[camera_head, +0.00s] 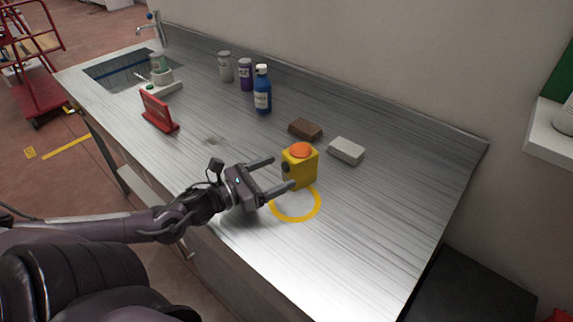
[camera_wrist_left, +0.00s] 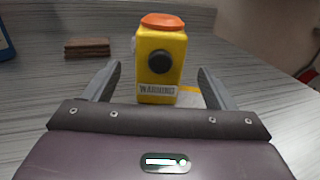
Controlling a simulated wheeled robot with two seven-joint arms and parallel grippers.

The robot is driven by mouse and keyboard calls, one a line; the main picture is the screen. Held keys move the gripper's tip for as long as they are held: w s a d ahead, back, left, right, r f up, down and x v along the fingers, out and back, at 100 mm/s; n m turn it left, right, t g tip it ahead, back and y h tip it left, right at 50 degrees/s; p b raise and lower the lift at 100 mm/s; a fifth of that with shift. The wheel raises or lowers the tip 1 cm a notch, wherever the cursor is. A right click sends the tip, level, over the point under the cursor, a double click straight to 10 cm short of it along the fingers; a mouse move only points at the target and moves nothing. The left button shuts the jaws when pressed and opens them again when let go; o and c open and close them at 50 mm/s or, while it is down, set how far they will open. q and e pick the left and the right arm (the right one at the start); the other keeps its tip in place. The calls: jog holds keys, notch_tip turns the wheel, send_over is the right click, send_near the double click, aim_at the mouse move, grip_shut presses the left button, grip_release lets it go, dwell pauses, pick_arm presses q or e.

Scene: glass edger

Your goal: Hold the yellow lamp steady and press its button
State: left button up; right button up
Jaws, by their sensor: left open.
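The yellow lamp (camera_head: 300,168) stands upright on the metal counter, with an orange top and a dark round knob or button on its left side. In the left wrist view the lamp (camera_wrist_left: 161,78) faces me, with the dark round button (camera_wrist_left: 160,62) above a white label. My left gripper (camera_head: 282,173) is open just left of the lamp. In the wrist view its two fingers (camera_wrist_left: 158,88) point toward the lamp, one on each side, with the lamp beyond the fingertips or near them; contact cannot be told. My right gripper is not in view.
A yellow ring (camera_head: 296,219) marks the counter in front of the lamp. A brown block (camera_head: 305,129) and a white block (camera_head: 346,150) lie behind it. A blue bottle (camera_head: 262,95), a red stand (camera_head: 157,110) and a sink (camera_head: 118,74) are farther left. The counter's right side is clear.

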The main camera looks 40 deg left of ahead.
aim_at(283, 170)
pick_arm(q)
jog(key=b+x, duration=0.1)
jog(key=x, duration=0.3)
jog(key=shift+w, duration=0.1)
jog(key=shift+b+x, duration=0.5)
jog(key=shift+x, duration=0.95)
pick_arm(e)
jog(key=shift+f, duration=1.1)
pick_arm(q)
jog(key=c, duration=1.1)
jog(key=shift+c, duration=0.8)
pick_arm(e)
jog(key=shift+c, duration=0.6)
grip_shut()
